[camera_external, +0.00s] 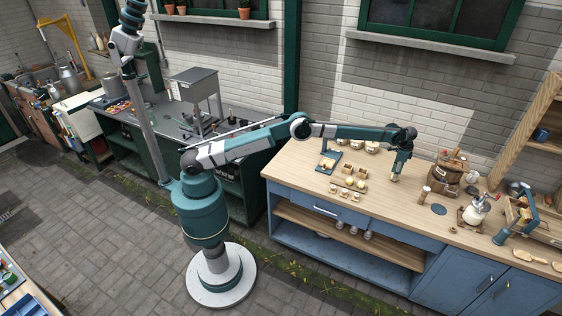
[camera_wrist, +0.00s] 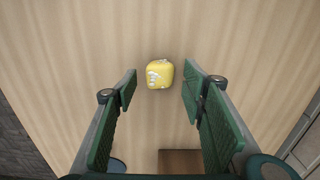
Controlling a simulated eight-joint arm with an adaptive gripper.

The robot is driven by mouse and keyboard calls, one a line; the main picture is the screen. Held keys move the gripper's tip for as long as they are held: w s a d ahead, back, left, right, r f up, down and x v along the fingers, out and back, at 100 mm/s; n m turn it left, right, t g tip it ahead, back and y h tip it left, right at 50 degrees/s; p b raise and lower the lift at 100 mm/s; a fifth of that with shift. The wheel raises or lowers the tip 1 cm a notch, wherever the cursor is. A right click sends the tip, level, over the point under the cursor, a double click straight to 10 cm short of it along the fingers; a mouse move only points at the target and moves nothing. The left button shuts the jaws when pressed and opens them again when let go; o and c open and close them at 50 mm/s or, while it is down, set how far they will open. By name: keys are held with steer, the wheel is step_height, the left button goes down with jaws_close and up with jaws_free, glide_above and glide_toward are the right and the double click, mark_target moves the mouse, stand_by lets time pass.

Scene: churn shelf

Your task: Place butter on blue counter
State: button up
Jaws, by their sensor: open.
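The butter is a small yellow block (camera_wrist: 160,74) with white markings, lying on a light wooden surface in the wrist view. My gripper (camera_wrist: 158,92) is open, with a green-padded finger on either side and the butter between and beyond the fingertips, touching neither. In the external view my gripper (camera_external: 396,176) points down over the wooden top of the blue counter (camera_external: 400,207), right of its middle. Whether it touches the top cannot be told. The butter cannot be made out clearly there.
A dark blue disc (camera_external: 439,209) lies in front. Small boards with pale pieces (camera_external: 350,184) lie to the left. The front middle of the top is clear.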

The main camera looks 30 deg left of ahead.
step_height(320, 180, up, 9)
steer(key=shift+r, duration=0.2)
stand_by(0.3)
stand_by(0.5)
steer(key=shift+w, duration=0.1)
